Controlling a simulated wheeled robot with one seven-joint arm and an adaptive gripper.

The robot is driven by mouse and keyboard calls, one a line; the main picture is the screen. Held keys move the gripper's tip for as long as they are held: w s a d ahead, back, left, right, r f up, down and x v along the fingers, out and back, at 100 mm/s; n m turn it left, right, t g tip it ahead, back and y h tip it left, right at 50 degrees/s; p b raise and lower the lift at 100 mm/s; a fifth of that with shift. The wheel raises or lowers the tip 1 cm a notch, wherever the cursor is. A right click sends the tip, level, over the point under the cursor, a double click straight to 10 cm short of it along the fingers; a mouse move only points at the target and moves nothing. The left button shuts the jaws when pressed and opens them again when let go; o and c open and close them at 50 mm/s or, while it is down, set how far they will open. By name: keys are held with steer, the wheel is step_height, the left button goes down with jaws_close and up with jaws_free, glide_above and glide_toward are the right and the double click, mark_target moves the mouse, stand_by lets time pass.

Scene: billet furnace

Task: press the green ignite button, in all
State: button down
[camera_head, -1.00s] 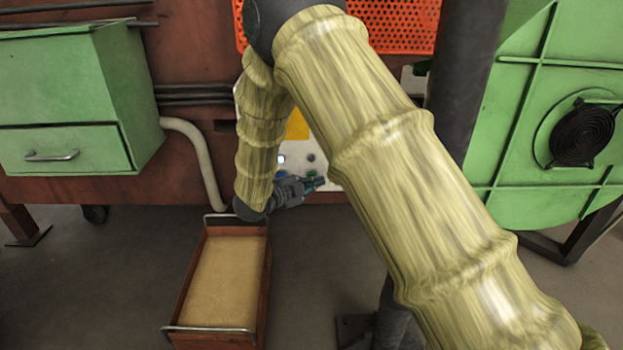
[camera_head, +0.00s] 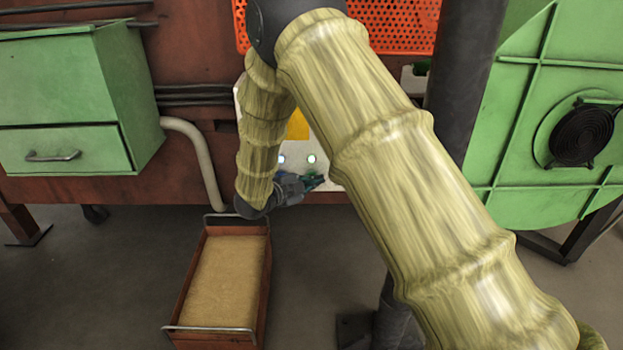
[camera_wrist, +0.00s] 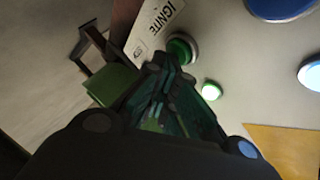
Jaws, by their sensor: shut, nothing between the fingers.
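The green ignite button (camera_wrist: 181,50) sits on the pale panel in the wrist view, beside a white label (camera_wrist: 160,26) reading IGNITE. My gripper (camera_wrist: 168,66) is shut and empty. Its fingertips overlap the button's near edge in the picture; I cannot tell whether they touch it. In the head view my gripper (camera_head: 319,181) is at the lower part of the control panel, and the button is hard to make out behind it. A lamp (camera_wrist: 210,91) near the button is lit, and two lamps glow on the panel (camera_head: 311,159) in the head view.
Blue buttons (camera_wrist: 312,74) lie on the same panel. A red-brown cart (camera_head: 212,231) with a yellowish bed stands below my gripper. A green cabinet (camera_head: 62,100) is at left, and a green housing with a black fan (camera_head: 582,136) at right.

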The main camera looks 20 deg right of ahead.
steer(key=shift+s, duration=0.1)
steer(key=shift+s+a+p, duration=0.2)
steer(key=shift+s+p, duration=0.2)
steer(key=shift+s, duration=0.3)
steer(key=s+p, duration=0.1)
steer(key=s, duration=0.1)
steer(key=s+a+p, duration=0.1)
steer(key=s, duration=0.1)
steer(key=shift+s+a, duration=0.2)
steer(key=shift+s, duration=0.2)
stand_by(0.4)
stand_by(0.4)
